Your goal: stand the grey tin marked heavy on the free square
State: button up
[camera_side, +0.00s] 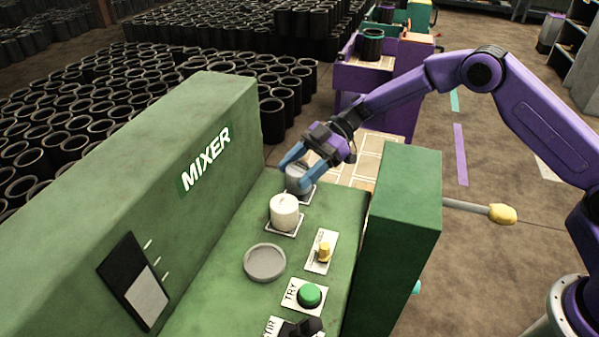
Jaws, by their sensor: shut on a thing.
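My gripper (296,173) reaches in from the right, its blue fingers pointing down and left. It is shut on a grey tin (297,182) at the far end of the green mixer's deck. The fingers cover part of the tin, and I cannot read any mark on it. A pale square (309,197) shows below the grey tin; I cannot tell whether the tin touches it. A white tin (284,213) stands upright on another pale square (283,232), just nearer the camera. No bare square can be made out clearly.
A shallow grey round dish (265,263) lies nearer on the deck. A yellow knob (324,252), a green TRY button (310,295) and a black knob (303,328) line the right side. The tall MIXER wall (190,140) and a green block (400,210) flank the deck.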

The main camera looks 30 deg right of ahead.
jog(key=shift+f, duration=0.55)
jog(key=shift+f, duration=0.1)
jog(key=o, duration=1.2)
jog(key=shift+f, duration=0.1)
jog(key=shift+d+r, duration=0.3)
jog(key=shift+r, duration=0.05)
jog(key=v, duration=1.1)
jog(key=shift+w+d, duration=0.1)
jog(key=shift+d, duration=0.1)
jog(key=shift+a+r, duration=0.1)
